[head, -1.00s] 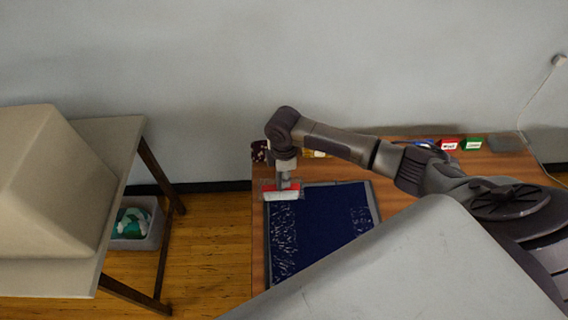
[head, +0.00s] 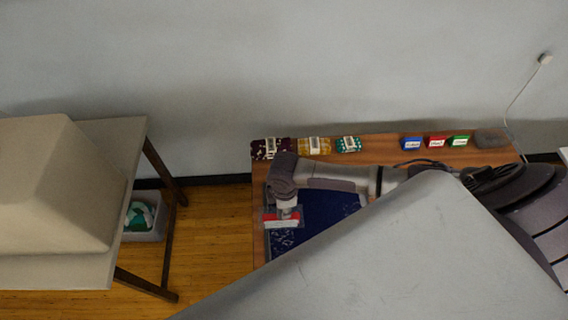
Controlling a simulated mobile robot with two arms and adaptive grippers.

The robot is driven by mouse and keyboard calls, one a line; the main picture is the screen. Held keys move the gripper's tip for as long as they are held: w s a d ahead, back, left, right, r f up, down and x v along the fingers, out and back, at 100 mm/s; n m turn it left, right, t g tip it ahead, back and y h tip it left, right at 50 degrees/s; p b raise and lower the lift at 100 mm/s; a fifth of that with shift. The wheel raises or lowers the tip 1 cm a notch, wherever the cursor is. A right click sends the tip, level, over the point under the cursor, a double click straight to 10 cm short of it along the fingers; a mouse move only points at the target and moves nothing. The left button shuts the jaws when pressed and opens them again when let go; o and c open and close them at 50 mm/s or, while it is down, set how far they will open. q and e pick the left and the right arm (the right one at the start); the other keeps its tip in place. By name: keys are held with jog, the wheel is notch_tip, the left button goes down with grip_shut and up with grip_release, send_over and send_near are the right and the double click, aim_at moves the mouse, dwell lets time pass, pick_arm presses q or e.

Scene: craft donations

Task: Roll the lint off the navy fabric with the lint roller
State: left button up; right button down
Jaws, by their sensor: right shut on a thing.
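The navy fabric (head: 322,208) lies flat on the wooden table, with pale lint marks at its left part and a few near its right edge. My grey body covers its near and right parts. My right gripper (head: 287,210) points down over the fabric's left side and is shut on the lint roller (head: 281,220), which shows a red strip above a white roller. The roller is at the fabric's left edge area; I cannot tell whether it touches the cloth. My left gripper is not in view.
Along the table's back edge stand a maroon bundle (head: 270,148), a yellow bundle (head: 314,145), a teal bundle (head: 348,144), and blue (head: 411,143), red (head: 436,141) and green (head: 459,140) boxes. A side table (head: 125,150) stands left, with a bin (head: 146,222) below it.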

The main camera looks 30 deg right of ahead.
jog(key=s, duration=0.1)
jog(key=s+a+p, duration=0.1)
jog(key=s, duration=0.1)
jog(key=shift+s+a+r+p, duration=0.1)
jog(key=shift+s+a+p, duration=0.2)
jog(key=shift+a+p, duration=0.05)
jog(key=s+a, duration=0.5)
jog(key=s, duration=0.5)
jog(key=shift+s, duration=0.25)
notch_tip(320, 180, up, 14)
dwell(0.5)
dwell(0.7)
